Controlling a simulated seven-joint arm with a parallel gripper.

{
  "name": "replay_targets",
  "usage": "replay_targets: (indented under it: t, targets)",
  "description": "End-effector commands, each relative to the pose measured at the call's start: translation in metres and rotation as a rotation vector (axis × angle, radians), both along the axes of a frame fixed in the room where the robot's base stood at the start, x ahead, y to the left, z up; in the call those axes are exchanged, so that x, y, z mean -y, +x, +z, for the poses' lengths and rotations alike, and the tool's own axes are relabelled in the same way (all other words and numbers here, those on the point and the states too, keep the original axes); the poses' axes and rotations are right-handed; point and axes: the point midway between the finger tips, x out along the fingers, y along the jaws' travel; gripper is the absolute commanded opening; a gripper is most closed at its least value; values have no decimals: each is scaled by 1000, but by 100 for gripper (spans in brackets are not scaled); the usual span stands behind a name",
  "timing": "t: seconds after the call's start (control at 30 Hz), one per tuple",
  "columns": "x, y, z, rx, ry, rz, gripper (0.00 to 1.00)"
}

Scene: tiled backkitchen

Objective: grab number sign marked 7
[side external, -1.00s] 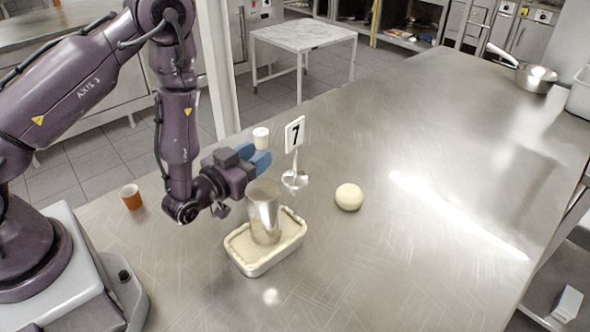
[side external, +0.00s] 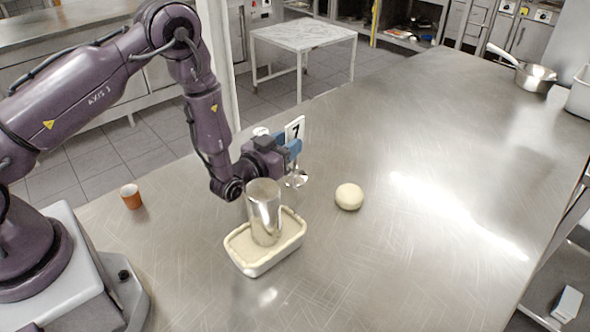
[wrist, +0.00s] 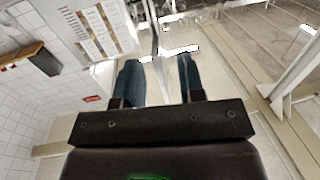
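The number sign marked 7 (side external: 296,127) stands upright on the table, a white card on a thin stem with a round shiny base (side external: 297,181). My gripper (side external: 291,149) is level, its blue fingers at the stem just below the card and hiding part of it. In the wrist view my gripper (wrist: 160,75) has its two blue fingers apart, with a thin upright strip, apparently the sign's stem (wrist: 155,35), in line with the gap. Whether the stem is fully between the fingertips I cannot tell.
A metal cup (side external: 264,212) stands in a cream-filled tub (side external: 240,262) just below my wrist. A dough ball (side external: 349,197) lies right of the sign. A small white-topped cup (side external: 262,132) is partly hidden behind my gripper. An orange cup (side external: 131,197) stands left.

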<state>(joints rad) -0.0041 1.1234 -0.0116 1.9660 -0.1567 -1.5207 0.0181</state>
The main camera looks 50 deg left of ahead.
Motion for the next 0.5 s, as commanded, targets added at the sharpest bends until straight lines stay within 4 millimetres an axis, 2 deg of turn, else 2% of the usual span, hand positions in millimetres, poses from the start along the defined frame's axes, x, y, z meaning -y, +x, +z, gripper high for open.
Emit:
replay_targets:
  t: [0.1,0.2,0.47,0.5]
  targets:
    - [-4,18,2,3,0,1,36]
    - [-6,28,2,1,1,0,36]
    - [-6,31,2,0,1,-1,36]
    - [-6,31,2,0,1,-1,32]
